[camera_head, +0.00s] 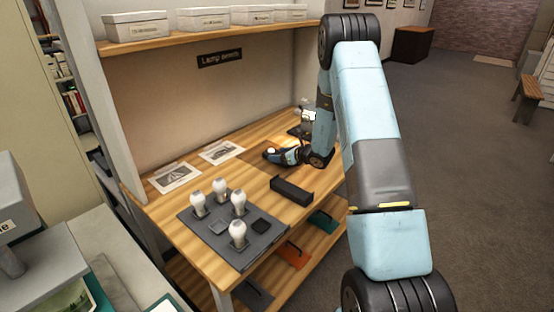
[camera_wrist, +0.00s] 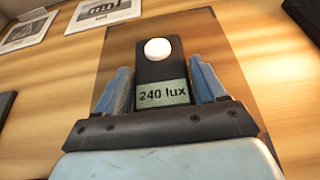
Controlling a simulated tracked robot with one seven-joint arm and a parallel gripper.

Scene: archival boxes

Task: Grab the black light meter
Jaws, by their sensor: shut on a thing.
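The black light meter (camera_wrist: 158,70) has a white round sensor and a pale display reading "240 lux". In the wrist view it sits between the two blue fingers of my gripper (camera_wrist: 160,88), which is shut on it. In the head view my gripper (camera_head: 274,154) is low over the right part of the wooden table, and the meter's white dome (camera_head: 271,150) shows at its tip. The rest of the meter is mostly hidden there by the fingers. I cannot tell whether it touches the table.
A grey tray (camera_head: 262,255) with several white bulbs stands at the front left. Printed sheets (camera_head: 221,152) lie at the back. A shelf (camera_head: 215,37) with white boxes is above.

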